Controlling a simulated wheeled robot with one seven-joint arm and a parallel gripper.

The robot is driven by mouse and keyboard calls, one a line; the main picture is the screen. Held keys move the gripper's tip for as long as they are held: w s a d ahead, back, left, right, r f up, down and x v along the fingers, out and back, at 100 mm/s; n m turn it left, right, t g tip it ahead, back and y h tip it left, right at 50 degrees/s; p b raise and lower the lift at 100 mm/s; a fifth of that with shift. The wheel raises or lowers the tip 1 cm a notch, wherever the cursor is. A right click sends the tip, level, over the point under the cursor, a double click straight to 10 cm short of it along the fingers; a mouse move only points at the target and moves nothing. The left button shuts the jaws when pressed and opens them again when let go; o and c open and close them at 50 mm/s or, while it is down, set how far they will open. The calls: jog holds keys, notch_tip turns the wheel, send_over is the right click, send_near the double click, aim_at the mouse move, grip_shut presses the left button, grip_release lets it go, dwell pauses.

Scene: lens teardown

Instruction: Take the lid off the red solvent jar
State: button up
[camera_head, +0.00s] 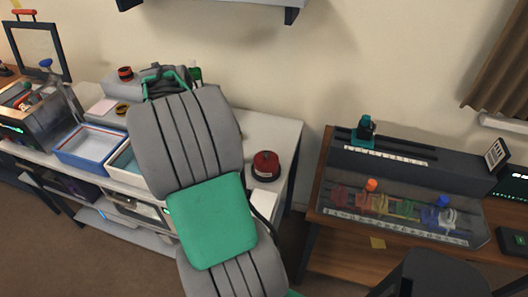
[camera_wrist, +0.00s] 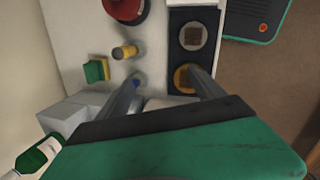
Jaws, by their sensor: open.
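In the wrist view, a round red thing (camera_wrist: 127,8), likely the same jar, is cut off by the top edge. My gripper (camera_wrist: 165,76) is open above the bench, its two fingers spread apart, with the red thing beyond the fingertips. No jar is between the fingers. In the head view my arm hides the gripper.
A small yellow-topped cylinder (camera_wrist: 125,52), a green-and-yellow sponge (camera_wrist: 96,70) and a black tray (camera_wrist: 207,62) lie near the fingers. A second desk (camera_head: 320,215) is at right, past a gap.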

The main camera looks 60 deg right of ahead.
aim_at(266, 153)
jog(key=o, duration=0.4)
jog(key=s+d+f, duration=0.1)
jog(key=s+d, duration=0.2)
jog(key=d, duration=0.1)
jog(key=s+d+f+n+g, duration=0.1)
jog(key=s+d, duration=0.3)
jog(key=d, duration=0.1)
jog(key=s+d+f+g+y+p, duration=0.1)
jog(key=s+d+f, duration=0.1)
jog(key=s+d, duration=0.2)
jog(key=shift+d+n, duration=0.3)
jog(key=shift+n, duration=0.1)
jog(key=shift+o, duration=0.2)
jog(key=p+x, duration=0.1)
jog(key=x, duration=0.7)
jog(key=shift+s, duration=0.1)
jog(key=shift+c, duration=0.6)
jog(key=c, duration=1.1)
